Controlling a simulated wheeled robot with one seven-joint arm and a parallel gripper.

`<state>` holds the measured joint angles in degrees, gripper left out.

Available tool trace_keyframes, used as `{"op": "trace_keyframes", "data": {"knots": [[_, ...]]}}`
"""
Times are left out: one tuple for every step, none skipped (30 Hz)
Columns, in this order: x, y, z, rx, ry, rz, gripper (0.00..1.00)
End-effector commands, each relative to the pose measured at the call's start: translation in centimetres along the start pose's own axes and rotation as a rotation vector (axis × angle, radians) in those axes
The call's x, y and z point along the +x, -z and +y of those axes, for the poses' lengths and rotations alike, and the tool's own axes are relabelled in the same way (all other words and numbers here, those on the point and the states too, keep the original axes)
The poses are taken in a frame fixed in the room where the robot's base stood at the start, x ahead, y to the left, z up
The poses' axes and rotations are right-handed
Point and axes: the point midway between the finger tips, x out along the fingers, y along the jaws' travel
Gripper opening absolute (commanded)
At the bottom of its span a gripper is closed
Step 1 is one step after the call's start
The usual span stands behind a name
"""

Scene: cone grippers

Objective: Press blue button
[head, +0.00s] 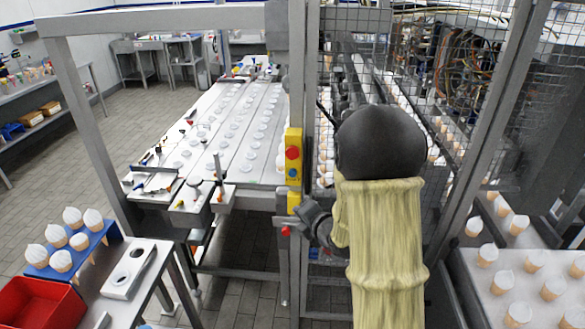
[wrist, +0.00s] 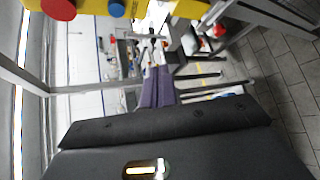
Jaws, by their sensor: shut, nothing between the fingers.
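The blue button (wrist: 117,10) shows at the top edge of the wrist view, on a yellow control box (wrist: 188,8), beside a red button (wrist: 58,8). My gripper (wrist: 157,74) shows as two purple fingers close together, shut and empty, pointing toward the box side and apart from the button. In the head view its dark wrist part (head: 318,222) is low, right of the post; the fingers are hardly visible there.
The grey post (head: 297,70) and wire mesh guard (head: 430,30) stand close to my arm. A conveyor table (head: 235,130) with white lids lies behind the frame at left. A red bin (head: 35,305) and a blue cone tray (head: 95,243) are at lower left.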

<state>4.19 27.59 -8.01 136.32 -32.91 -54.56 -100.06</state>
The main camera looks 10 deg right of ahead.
Motion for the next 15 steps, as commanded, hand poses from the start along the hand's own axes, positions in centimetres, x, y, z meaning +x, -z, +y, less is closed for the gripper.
{"op": "trace_keyframes", "data": {"knots": [[0.2,-0.2,0.8,-0.105,-0.052,0.011,0.00],[0.3,-0.3,1.3,-0.172,-0.089,0.014,0.00],[0.5,-0.3,1.9,-0.255,-0.135,0.017,0.00],[0.5,-0.2,2.2,-0.312,-0.168,0.017,0.00],[0.5,-0.2,2.5,-0.365,-0.197,0.016,0.00],[0.5,-0.2,2.9,-0.426,-0.235,0.012,0.00],[0.5,-0.1,3.1,-0.464,-0.258,0.008,0.00],[0.5,-0.1,3.3,-0.497,-0.278,0.006,0.00],[0.5,-0.1,3.5,-0.531,-0.299,0.001,0.00],[0.5,-0.1,3.6,-0.550,-0.311,-0.002,0.00],[0.5,0.0,3.7,-0.563,-0.319,-0.004,0.00],[0.5,0.0,3.7,-0.574,-0.326,-0.005,0.00],[0.4,0.0,3.8,-0.578,-0.329,-0.006,0.00],[0.4,0.1,3.8,-0.579,-0.330,-0.006,0.00],[0.5,0.1,3.8,-0.579,-0.330,-0.007,0.00]]}}
